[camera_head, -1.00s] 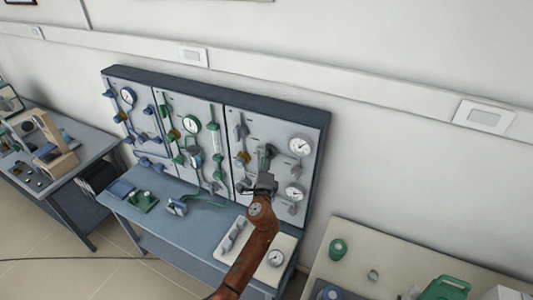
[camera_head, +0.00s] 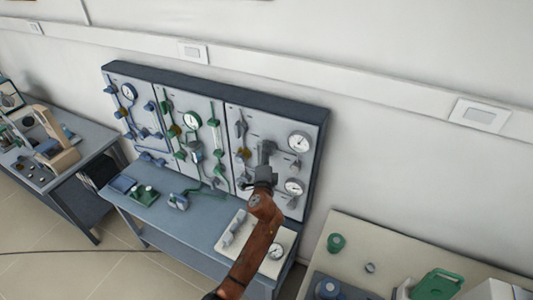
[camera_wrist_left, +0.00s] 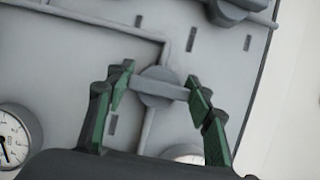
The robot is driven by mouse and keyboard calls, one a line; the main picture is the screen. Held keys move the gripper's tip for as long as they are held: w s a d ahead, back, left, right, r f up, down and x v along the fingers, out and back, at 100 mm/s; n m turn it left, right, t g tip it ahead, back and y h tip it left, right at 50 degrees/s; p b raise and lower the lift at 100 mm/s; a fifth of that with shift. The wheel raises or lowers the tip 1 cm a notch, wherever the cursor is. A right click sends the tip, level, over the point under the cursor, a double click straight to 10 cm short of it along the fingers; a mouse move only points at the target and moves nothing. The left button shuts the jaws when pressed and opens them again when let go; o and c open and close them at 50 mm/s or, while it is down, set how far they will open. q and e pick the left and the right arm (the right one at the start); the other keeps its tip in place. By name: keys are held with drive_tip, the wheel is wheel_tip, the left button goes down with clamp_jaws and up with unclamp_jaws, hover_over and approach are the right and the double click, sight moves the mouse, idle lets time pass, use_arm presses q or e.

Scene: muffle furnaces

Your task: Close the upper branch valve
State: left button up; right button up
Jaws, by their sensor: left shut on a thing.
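The grey panel section (camera_head: 284,118) at the right of the board carries the grey valve and two gauges. My left gripper (camera_head: 265,172) is at the valve, left of the gauges. In the left wrist view its green-padded fingers (camera_wrist_left: 161,87) are at the two ends of the grey valve handle (camera_wrist_left: 172,90), shut on it. The handle lies nearly level across that view, tilted slightly down to the right. A round hub and thin pipes show behind it. In the head view my gripper and wrist partly cover the valve. My right gripper is not in view.
An upper gauge (camera_head: 299,142) and a lower gauge (camera_head: 294,187) sit close to the right of my gripper. A light tray (camera_head: 237,251) with a loose gauge (camera_head: 276,252) lies on the blue bench below. A beige table (camera_head: 349,223) stands at right.

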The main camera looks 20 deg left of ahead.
use_arm(q)
drive_tip(key=o, duration=1.2)
drive_tip(key=v, duration=1.2)
drive_tip(key=shift+a, duration=0.1)
